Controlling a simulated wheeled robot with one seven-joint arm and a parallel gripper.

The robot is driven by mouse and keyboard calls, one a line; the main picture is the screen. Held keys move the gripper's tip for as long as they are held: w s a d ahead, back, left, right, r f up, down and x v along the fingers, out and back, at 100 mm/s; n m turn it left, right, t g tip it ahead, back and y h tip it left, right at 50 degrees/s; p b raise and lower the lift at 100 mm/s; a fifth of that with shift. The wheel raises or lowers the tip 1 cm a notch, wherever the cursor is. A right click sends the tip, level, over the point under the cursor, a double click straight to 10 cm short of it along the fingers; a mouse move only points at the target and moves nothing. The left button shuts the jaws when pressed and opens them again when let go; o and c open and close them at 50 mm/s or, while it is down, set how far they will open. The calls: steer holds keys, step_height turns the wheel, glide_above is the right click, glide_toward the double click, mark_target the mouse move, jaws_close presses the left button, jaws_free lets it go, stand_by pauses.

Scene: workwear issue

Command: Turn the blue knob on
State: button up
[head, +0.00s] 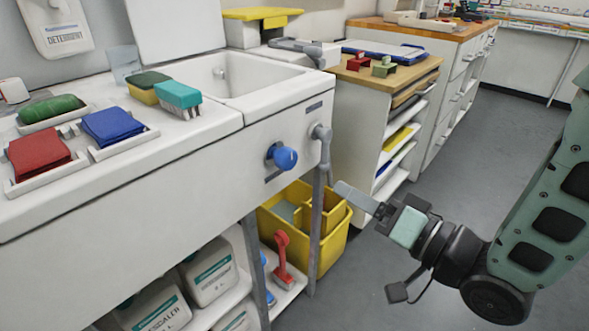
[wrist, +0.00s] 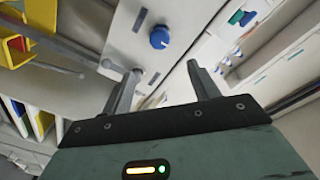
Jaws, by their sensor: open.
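The blue knob (head: 283,157) sits on the white front panel of the sink unit, below the basin, near its right end. It also shows in the wrist view (wrist: 160,37), beyond the fingertips, with a small white mark on its face. My gripper (head: 357,203) is to the right of the knob and apart from it in the head view. In the wrist view my gripper (wrist: 164,72) has its two fingers spread with nothing between them. Nothing hides the knob in either view.
A yellow bin (head: 334,245) stands below, behind a grey leg. Brushes and cloths lie on the sink top (head: 215,128). The floor (head: 420,215) at right is clear.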

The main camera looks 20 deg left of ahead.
mark_target(292, 160)
steer(key=x, duration=1.5)
steer(key=shift+w+a+b, duration=0.15)
steer(key=shift+a+b, duration=0.15)
steer(key=shift+b, duration=0.05)
steer(key=c, duration=0.9)
